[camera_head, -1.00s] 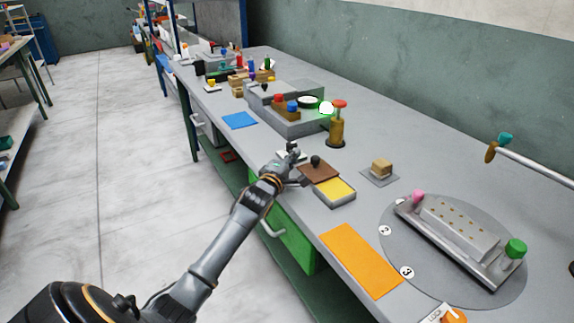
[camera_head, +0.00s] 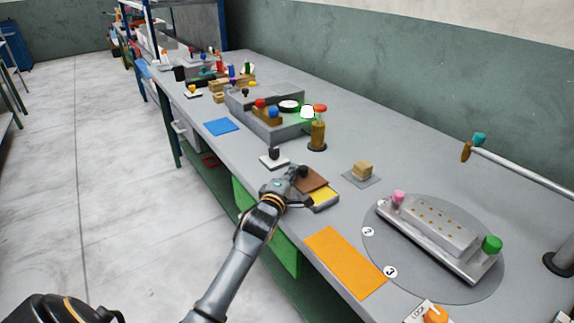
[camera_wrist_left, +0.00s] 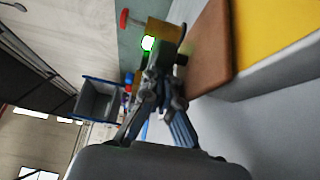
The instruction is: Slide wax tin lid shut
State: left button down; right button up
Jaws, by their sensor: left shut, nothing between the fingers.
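The wax tin (camera_head: 325,205) is a low grey tray on the bench with yellow wax (camera_head: 323,195) in it. Its brown lid (camera_head: 315,183) with a dark knob (camera_head: 303,172) covers part of the tin, leaving a strip of yellow bare on the near right side. My left gripper (camera_head: 294,175) is shut and empty, at the lid's left edge by the knob. I cannot tell whether it touches. In the left wrist view the shut fingers (camera_wrist_left: 168,62) point beside the brown lid (camera_wrist_left: 208,45), with yellow wax (camera_wrist_left: 268,28) beyond. My right gripper is out of view.
A white plate with a black knob (camera_head: 274,158) is just behind my gripper. An amber cylinder with a red top (camera_head: 318,130) and a wooden block (camera_head: 363,170) stand farther back. An orange mat (camera_head: 345,263) lies in front, and a round fixture plate (camera_head: 430,235) is at right.

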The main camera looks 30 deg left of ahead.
aim_at(305, 188)
pick_arm(q)
jog(key=d, duration=0.1)
jog(key=s+d, duration=0.1)
jog(key=d, duration=0.1)
jog(key=s+d+p, duration=0.1)
jog(key=d, duration=0.1)
jog(key=shift+r, duration=0.15)
jog(key=shift+d, duration=0.1)
